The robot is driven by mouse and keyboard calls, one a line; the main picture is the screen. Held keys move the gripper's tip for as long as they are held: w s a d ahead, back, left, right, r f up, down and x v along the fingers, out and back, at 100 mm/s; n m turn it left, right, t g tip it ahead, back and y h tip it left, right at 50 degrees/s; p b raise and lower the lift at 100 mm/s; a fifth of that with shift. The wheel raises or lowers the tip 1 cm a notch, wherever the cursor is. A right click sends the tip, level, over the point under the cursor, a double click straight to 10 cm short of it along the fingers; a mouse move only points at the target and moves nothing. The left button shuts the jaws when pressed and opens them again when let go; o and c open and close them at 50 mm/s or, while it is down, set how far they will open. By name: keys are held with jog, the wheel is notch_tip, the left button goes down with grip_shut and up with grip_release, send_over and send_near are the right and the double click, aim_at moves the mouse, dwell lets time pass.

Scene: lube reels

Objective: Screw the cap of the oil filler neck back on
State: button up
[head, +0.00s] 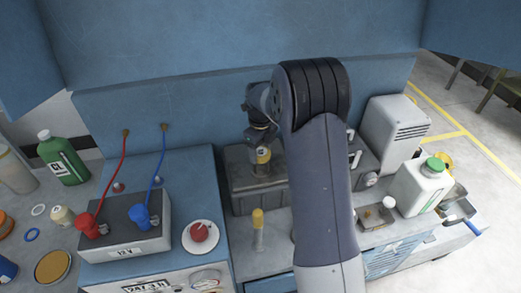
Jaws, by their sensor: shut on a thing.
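My gripper (261,143) points down over the dark grey metal box at the back middle of the bench. It is shut on what looks like a small yellow cap (263,156). The filler neck (262,170) stands directly below on the box's top. The cap is at the neck's top, but I cannot tell whether it touches or is seated. The fingertips are small and partly hidden by my wrist.
A yellow-topped clear tube (258,228) stands in front of the box. A battery (124,228) with red and blue clamps is at left. A white jug (423,186) with a green cap is at right. My arm hides much of the middle right.

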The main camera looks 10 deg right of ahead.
jog(key=m, duration=0.5)
jog(key=o, duration=1)
jog(key=shift+o, duration=0.7)
jog(key=shift+o, duration=1.2)
